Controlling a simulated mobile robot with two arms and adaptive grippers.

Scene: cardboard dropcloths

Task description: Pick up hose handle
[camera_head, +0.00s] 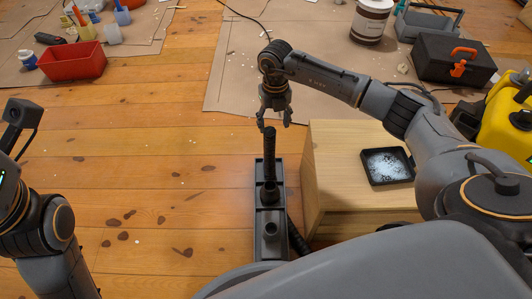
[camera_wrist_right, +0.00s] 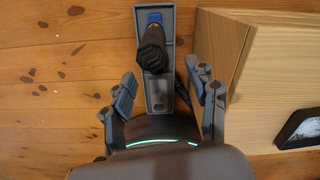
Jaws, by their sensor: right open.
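The hose handle (camera_head: 270,150) is a dark ribbed grip. It stands upright in a long grey holder (camera_head: 270,222) on the floor, left of the wooden box. My right gripper (camera_head: 275,118) is open and empty, with its fingers pointing down near the top of the handle. In the right wrist view the handle (camera_wrist_right: 152,52) shows end-on with a blue part at its far side, ahead of the spread fingers (camera_wrist_right: 163,92). It does not appear to be gripped.
A wooden box (camera_head: 330,200) stands right of the holder, with a black tray (camera_head: 387,166) on top. A dark hose (camera_head: 298,238) runs beside the holder. A toolbox (camera_head: 452,60), a bucket (camera_head: 370,22) and a red bin (camera_head: 74,62) stand farther back. Floor left of the holder is clear.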

